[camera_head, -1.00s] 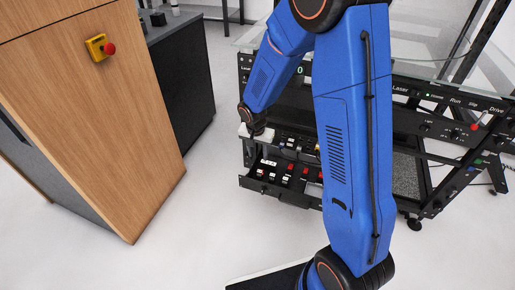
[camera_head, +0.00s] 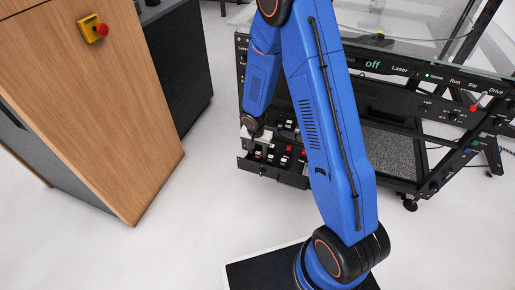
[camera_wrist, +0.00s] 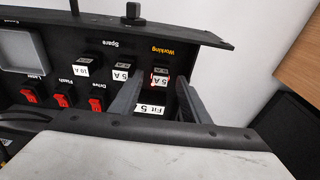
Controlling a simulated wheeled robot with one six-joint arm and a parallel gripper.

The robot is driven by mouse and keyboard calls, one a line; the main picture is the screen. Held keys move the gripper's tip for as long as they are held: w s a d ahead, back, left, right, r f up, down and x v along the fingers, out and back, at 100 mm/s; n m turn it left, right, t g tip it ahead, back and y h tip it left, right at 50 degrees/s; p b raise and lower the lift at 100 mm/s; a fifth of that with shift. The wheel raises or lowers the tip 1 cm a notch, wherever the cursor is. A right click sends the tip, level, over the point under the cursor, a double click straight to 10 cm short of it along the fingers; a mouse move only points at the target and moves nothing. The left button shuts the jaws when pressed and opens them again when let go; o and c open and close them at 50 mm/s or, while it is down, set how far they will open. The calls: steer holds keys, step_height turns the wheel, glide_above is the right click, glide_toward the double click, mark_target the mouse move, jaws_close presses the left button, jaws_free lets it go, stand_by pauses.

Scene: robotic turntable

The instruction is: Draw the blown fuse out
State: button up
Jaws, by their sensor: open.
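In the wrist view, the fuse under the "Working" label (camera_wrist: 160,77) is dark, with a white "5 A" tag and red marks. My gripper (camera_wrist: 160,84) is open, with one finger on each side of this fuse; I cannot tell whether they touch it. A "Fit 5" label (camera_wrist: 150,110) lies below it. Under "Spare" are a 5 A fuse (camera_wrist: 123,75), just left of the left finger, and a 10 A fuse (camera_wrist: 86,70). In the head view, my gripper is over the pulled-out drawer (camera_head: 270,171); its fingertips are too small to make out.
Red switches for Laser (camera_wrist: 28,96), Flash (camera_wrist: 62,101) and Drive (camera_wrist: 96,101) sit left of the gripper. A black knob (camera_wrist: 132,12) stands at the panel's far edge. A wooden cabinet (camera_head: 90,110) is left of the drawer. A display (camera_head: 372,64) reads "off".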

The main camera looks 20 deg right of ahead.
mark_target(258, 153)
steer(key=shift+f, duration=0.15)
jaws_close()
steer(key=shift+r, duration=2.2)
